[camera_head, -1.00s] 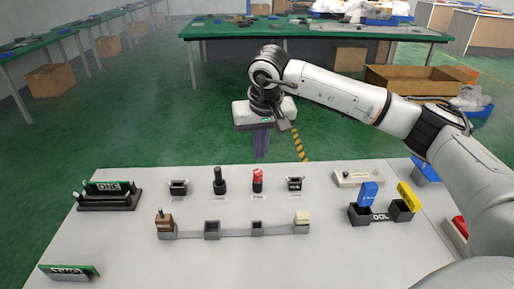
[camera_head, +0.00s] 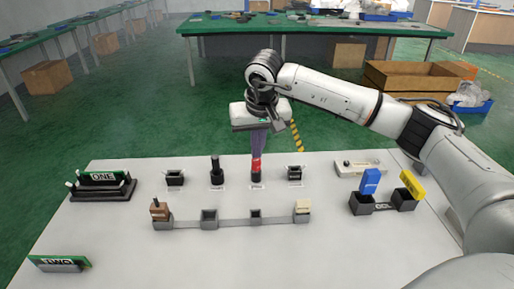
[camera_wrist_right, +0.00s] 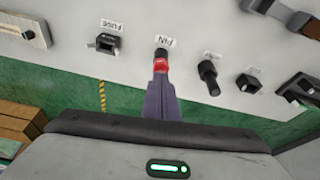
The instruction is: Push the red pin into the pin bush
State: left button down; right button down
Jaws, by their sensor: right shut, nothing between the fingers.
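The red pin (camera_head: 256,167) stands upright in its small black pin bush (camera_head: 256,178) near the back edge of the white board. In the right wrist view, the red pin (camera_wrist_right: 161,65) sits by the "PIN" label, with the dark bush (camera_wrist_right: 161,52) at its far end. My right gripper (camera_head: 257,154) points down with its purple-grey fingers shut and empty. In the right wrist view, the fingertips (camera_wrist_right: 161,76) line up with the red pin's top and overlap it; I cannot tell whether they touch. My left gripper is not in view.
A black knob (camera_head: 215,170) stands left of the pin. A black fuse part (camera_head: 295,173) stands right of it. A linked row of sockets (camera_head: 209,217) lies in front. Blue (camera_head: 370,181) and yellow (camera_head: 413,184) levers stand at the right. The board's front middle is clear.

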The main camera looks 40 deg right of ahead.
aim_at(257, 162)
jog(key=shift+r+p, duration=1)
jog(key=shift+r, duration=0.6)
jog(key=v, duration=0.9)
jog(key=shift+s+r+b, duration=0.15)
jog(key=shift+r+b, duration=0.15)
jog(key=shift+b, duration=0.1)
jog(key=shift+a, duration=0.1)
